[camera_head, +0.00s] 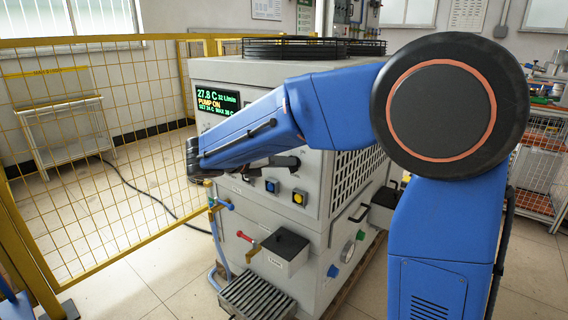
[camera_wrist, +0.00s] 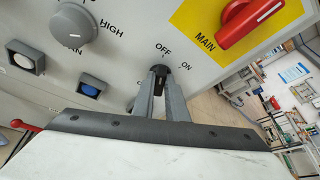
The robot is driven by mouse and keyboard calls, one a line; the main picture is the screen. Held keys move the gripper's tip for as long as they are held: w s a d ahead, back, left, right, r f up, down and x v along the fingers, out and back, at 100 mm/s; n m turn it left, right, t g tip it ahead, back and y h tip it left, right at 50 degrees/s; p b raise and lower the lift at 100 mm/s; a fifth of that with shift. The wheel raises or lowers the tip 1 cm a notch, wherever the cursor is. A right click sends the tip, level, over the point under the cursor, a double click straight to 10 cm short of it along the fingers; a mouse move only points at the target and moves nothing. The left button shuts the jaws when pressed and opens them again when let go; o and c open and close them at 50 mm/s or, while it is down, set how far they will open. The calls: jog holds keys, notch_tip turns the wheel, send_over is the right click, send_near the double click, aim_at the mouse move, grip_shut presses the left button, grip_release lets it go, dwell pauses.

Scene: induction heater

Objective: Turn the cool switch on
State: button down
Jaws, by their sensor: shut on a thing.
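In the wrist view a small dark rotary switch (camera_wrist: 159,86) sits on the grey panel, with OFF printed above it and ON to its right. A label at its lower left is mostly hidden, so I cannot read its name. My gripper (camera_wrist: 161,72) is shut on this switch, with one finger on each side of it. The switch's pointer direction is hard to tell behind the fingers. In the head view the heater cabinet (camera_head: 320,200) stands in front of me, and my arm covers much of its upper panel.
A red MAIN switch (camera_wrist: 245,20) on a yellow plate is at the right of the fingers. A grey knob (camera_wrist: 73,24) and a blue button (camera_wrist: 90,90) are to the left. The display (camera_head: 217,103) reads PUMP ON. A yellow mesh fence (camera_head: 90,130) stands left of the cabinet.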

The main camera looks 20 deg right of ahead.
jog(key=shift+s+d+m+t+y, duration=0.15)
jog(key=shift+m+t+y, duration=0.25)
jog(key=shift+m, duration=0.45)
jog(key=shift+s+d+m+t+y, duration=0.15)
jog(key=shift+m+t+y, duration=0.25)
jog(key=shift+m, duration=0.5)
jog(key=shift+s+d+m+t+y, duration=0.15)
jog(key=shift+m+t+y, duration=0.25)
jog(key=shift+m, duration=0.45)
jog(key=c, duration=1.8)
grip_release()
jog(key=shift+o, duration=0.2)
jog(key=shift+a, duration=0.1)
jog(key=v, duration=1.7)
jog(key=shift+s, duration=0.2)
